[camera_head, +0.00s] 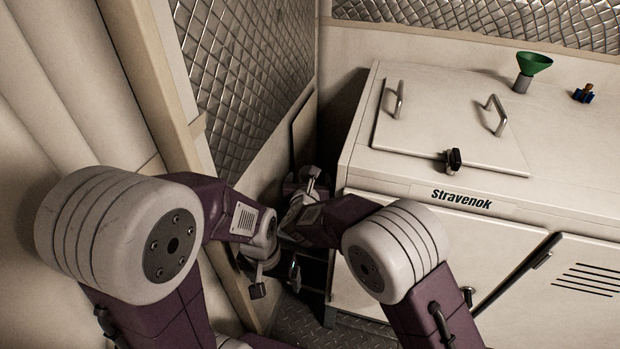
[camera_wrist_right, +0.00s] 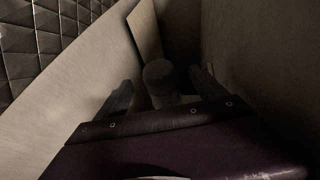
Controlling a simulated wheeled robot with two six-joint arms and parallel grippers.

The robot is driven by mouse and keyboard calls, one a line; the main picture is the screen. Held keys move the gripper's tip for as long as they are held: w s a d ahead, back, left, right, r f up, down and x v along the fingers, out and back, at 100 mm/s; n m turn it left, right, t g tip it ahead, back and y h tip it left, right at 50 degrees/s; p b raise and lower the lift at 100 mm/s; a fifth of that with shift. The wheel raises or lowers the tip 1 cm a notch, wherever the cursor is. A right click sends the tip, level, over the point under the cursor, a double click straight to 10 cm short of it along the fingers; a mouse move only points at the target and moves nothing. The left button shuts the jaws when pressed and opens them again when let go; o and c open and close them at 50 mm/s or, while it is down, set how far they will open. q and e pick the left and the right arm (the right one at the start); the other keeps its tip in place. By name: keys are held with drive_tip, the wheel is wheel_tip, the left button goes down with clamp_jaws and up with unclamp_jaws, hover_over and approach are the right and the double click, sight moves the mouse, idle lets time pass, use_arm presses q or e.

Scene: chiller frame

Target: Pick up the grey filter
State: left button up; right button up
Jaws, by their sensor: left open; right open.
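A dark grey upright cylinder, which looks like the grey filter (camera_wrist_right: 159,74), shows in the right wrist view, in the dim narrow gap between a pale panel and a dark wall. The two fingers of my right gripper are open, one on each side of it in the picture; I cannot tell how far away it is. In the head view my right gripper (camera_head: 311,180) reaches into the gap left of the white cabinet, and the filter cannot be made out there. My left gripper (camera_head: 277,281) is open and empty, pointing down low beside the wall.
The white Stravenok cabinet (camera_head: 400,240) stands on the right, with a handled lid (camera_head: 450,125) on top. The quilted metal wall (camera_head: 250,70) bounds the narrow gap on the left.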

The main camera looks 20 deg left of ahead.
drive_tip(key=p+x, duration=0.1)
drive_tip(key=x, duration=0.7)
drive_tip(key=shift+s+a+f, duration=0.1)
drive_tip(key=shift+s+f, duration=0.05)
drive_tip(key=shift+f, duration=0.05)
drive_tip(key=shift+s+r, duration=0.1)
drive_tip(key=c, duration=0.3)
clamp_jaws()
